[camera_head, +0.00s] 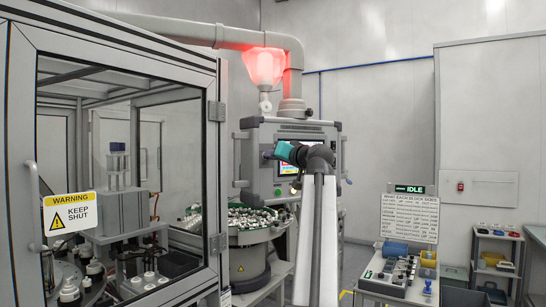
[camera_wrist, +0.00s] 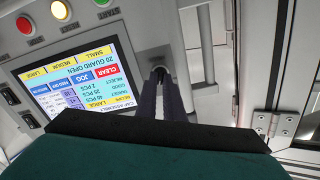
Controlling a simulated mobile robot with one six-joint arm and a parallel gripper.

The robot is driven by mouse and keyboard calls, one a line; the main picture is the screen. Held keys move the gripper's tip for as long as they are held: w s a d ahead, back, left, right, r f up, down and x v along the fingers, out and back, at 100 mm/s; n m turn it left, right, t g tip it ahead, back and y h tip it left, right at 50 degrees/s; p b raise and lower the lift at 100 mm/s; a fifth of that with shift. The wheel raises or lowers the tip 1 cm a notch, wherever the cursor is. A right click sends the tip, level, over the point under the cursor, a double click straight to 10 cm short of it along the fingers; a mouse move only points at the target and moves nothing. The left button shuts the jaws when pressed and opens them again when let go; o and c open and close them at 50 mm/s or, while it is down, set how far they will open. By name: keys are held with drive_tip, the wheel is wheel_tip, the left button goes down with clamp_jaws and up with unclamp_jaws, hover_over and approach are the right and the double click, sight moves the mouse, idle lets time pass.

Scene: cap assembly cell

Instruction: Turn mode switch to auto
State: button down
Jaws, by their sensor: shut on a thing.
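The control panel (camera_head: 255,135) stands on a grey machine in the middle of the head view. My gripper (camera_head: 268,154) reaches its front from the right. In the wrist view my gripper (camera_wrist: 162,90) has its two dark fingers close together, shut on a small dark knob, the mode switch (camera_wrist: 158,70), beside the touchscreen (camera_wrist: 82,82). The fingers hide most of the knob, so I cannot tell which position it points to. The screen reads "20 GUARD OPEN" and shows a red CLEAR key and a blue JOG key.
A red button (camera_wrist: 25,25) and a white one (camera_wrist: 60,10) sit along the panel edge. The sign (camera_head: 410,189) at right reads IDLE.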

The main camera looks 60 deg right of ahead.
drive_tip(key=shift+d+m+p, duration=0.1)
drive_tip(key=shift+m+p, duration=0.4)
drive_tip(key=shift+m, duration=1.8)
drive_tip(key=c, duration=1.9)
unclamp_jaws()
drive_tip(key=shift+s, duration=0.1)
drive_tip(key=shift+o, duration=0.2)
drive_tip(key=b+v, duration=0.3)
drive_tip(key=v, duration=1)
drive_tip(key=shift+s+a, duration=0.25)
drive_tip(key=shift+s, duration=0.05)
